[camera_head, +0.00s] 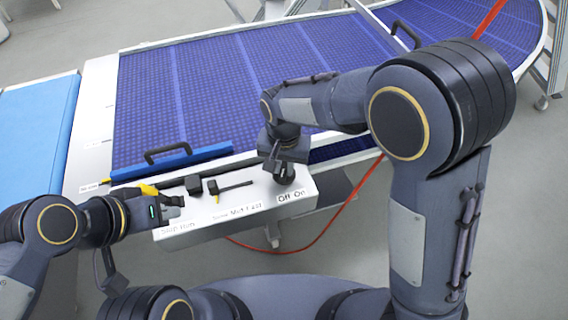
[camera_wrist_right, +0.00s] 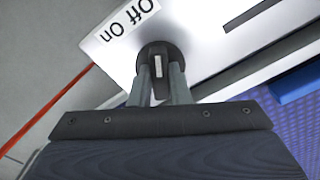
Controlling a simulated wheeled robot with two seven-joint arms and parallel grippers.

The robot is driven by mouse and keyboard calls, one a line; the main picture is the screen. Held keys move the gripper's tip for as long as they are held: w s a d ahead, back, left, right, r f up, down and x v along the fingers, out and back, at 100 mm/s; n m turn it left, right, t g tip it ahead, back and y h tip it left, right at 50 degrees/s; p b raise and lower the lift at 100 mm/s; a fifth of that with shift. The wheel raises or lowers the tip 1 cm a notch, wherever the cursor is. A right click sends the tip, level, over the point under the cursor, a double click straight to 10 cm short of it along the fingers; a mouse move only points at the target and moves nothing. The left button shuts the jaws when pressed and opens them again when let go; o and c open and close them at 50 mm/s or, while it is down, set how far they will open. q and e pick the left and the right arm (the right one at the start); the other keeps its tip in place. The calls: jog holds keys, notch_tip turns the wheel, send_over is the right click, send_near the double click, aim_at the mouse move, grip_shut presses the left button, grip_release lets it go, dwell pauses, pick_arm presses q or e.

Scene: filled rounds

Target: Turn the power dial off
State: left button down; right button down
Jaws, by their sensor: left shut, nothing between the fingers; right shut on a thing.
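The power dial (camera_wrist_right: 152,49) is a round black knob with a white mark, on a pale control panel (camera_head: 215,225). In the right wrist view its mark runs roughly up and down the picture, near the "Off On" label (camera_wrist_right: 128,20). My right gripper (camera_wrist_right: 159,72) is shut on the dial, a finger on each side. In the head view this gripper (camera_head: 284,172) covers most of the dial, just above the "Off On" label (camera_head: 291,196). My left gripper (camera_head: 176,201) is shut and empty at the panel's left end.
A blue bar with a black handle (camera_head: 168,152) lies behind. The blue conveyor belt (camera_head: 230,80) runs beyond. A red cable (camera_head: 320,232) hangs below.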

aim_at(284, 167)
dwell(0.4)
jog(key=c, duration=1.4)
grip_release()
jog(key=shift+o, duration=0.2)
notch_tip(284, 167, up, 8)
jog(key=shift+f, duration=0.1)
jog(key=s+d+r+t+y, duration=0.25)
jog(key=s+d, duration=0.35)
jog(key=d, duration=0.3)
jog(key=s+d+r+t+y, duration=0.1)
jog(key=s+d+r+y, duration=0.15)
jog(key=s+d, duration=0.45)
jog(key=s+d+f+t+h, duration=0.1)
jog(key=s+d+t, duration=0.1)
jog(key=s+d, duration=0.2)
jog(key=shift+s+d+f+n, duration=0.15)
jog(key=shift+s+d+n, duration=0.15)
jog(key=shift+s+n, duration=0.1)
